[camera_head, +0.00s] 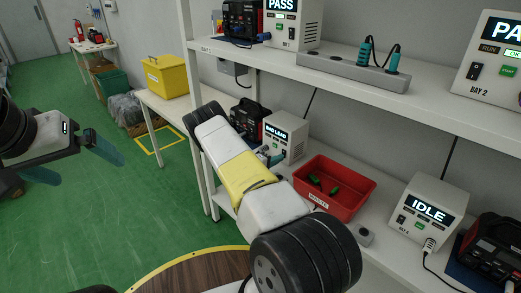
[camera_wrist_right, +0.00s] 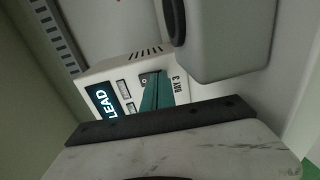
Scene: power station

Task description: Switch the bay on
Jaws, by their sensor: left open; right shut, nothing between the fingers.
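The bay 3 tester (camera_head: 284,137), a white box with its display reading "BAD LEAD", stands on the lower shelf; it also fills the middle of the right wrist view (camera_wrist_right: 128,75). My right gripper (camera_head: 266,156) is shut and empty at its front. In the wrist view its teal fingertips (camera_wrist_right: 153,92) cover part of the panel beside a dark switch (camera_wrist_right: 150,77); whether they touch is unclear. The bay 4 tester (camera_head: 428,212) reads "IDLE" at lower right. The bay 1 (camera_head: 291,22) and bay 2 (camera_head: 490,65) testers read "PASS" above. My left gripper (camera_head: 72,163) is open and empty over the floor.
A red bin (camera_head: 350,207) with green items stands on the lower shelf right of bay 3. A grey strip (camera_head: 340,72) with teal plugs lies on the upper shelf. A yellow box (camera_head: 166,77) stands at the back left.

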